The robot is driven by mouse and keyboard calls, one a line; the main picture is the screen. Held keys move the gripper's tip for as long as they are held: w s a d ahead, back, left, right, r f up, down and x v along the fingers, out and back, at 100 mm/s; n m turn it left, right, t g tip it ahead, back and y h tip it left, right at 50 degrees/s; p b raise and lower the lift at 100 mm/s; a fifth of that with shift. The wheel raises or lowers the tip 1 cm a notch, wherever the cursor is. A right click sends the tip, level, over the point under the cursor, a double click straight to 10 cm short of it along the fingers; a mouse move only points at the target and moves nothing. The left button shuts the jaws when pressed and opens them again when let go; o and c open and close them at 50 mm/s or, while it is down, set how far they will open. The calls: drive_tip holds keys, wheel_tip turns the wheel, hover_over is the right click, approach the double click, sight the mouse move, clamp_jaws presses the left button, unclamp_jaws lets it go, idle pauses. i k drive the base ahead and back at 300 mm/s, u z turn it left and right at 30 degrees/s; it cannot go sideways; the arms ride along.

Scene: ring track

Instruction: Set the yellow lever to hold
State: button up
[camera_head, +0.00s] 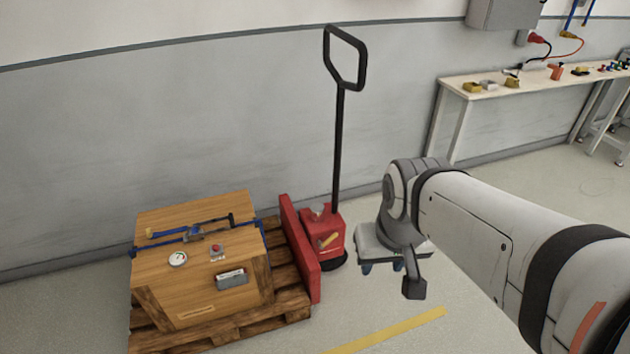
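A small yellow lever (328,240) sits on the red body of the pallet jack (311,226), tilted up to the right. Any position labels by it are too small to read. My gripper (382,268) hangs fingers down to the right of the jack body, apart from the lever. Its two blue fingertips show with a gap between them and nothing in it. My arm comes in from the right edge.
A wooden crate (165,285) with a blue bar, gauge, red button and grey box stands on a pallet (285,303). The jack's tall black handle (339,150) rises behind the lever. A workbench (530,88) stands back right.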

sight(321, 245)
drive_tip(key=i, duration=0.95)
drive_tip(key=z, duration=0.2)
drive_tip(key=k, duration=1)
drive_tip(key=z, duration=0.45)
drive_tip(key=i, duration=0.5)
drive_tip(key=u, duration=0.05)
